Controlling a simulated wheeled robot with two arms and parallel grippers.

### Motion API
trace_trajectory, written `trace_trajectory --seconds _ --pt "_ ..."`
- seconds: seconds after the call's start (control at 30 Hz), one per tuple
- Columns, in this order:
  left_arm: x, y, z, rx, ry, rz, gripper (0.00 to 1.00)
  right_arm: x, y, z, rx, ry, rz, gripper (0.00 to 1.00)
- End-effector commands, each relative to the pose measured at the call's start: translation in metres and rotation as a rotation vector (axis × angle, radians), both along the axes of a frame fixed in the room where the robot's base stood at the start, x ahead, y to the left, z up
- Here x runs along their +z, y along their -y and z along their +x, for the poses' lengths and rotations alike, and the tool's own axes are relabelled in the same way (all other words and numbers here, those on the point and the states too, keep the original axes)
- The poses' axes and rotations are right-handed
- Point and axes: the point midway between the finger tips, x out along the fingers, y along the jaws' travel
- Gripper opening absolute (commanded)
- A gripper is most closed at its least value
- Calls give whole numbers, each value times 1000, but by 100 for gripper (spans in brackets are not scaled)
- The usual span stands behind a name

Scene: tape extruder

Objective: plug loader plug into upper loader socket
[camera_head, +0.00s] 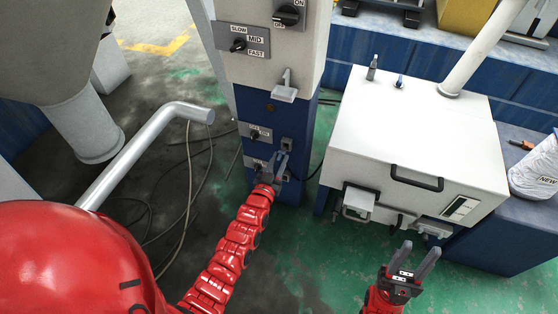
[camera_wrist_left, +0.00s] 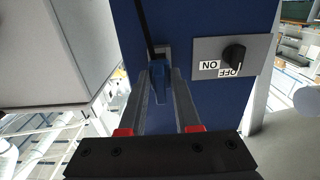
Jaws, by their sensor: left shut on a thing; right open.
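My left gripper (camera_head: 281,160) is at the blue front of the machine column, in front of the sockets. In the left wrist view, its two grey fingers (camera_wrist_left: 166,78) are shut on a small blue plug (camera_wrist_left: 157,68) with a black cable (camera_wrist_left: 145,28). Whether the plug is inside a socket or just in front of one cannot be told. The upper socket (camera_head: 287,143) is a grey box beside the upper ON/OFF switch plate. The lower socket area is partly hidden by my gripper. My right gripper (camera_head: 416,258) is open and empty, low in front of the white box.
The upper switch plate (camera_head: 254,132) is left of the sockets; an ON/OFF switch plate (camera_wrist_left: 231,54) shows upside down in the left wrist view. A white box with a black handle (camera_head: 417,178) stands right. A grey pipe (camera_head: 150,145) and loose cables lie left.

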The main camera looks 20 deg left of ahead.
Motion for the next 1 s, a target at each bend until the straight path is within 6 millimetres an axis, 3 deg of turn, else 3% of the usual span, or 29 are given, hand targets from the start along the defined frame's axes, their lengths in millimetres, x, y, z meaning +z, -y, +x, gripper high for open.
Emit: trace_trajectory --seconds 1.0 --pt "0 1 14 0 1 0 0 -7 0 0 0 0 0 45"
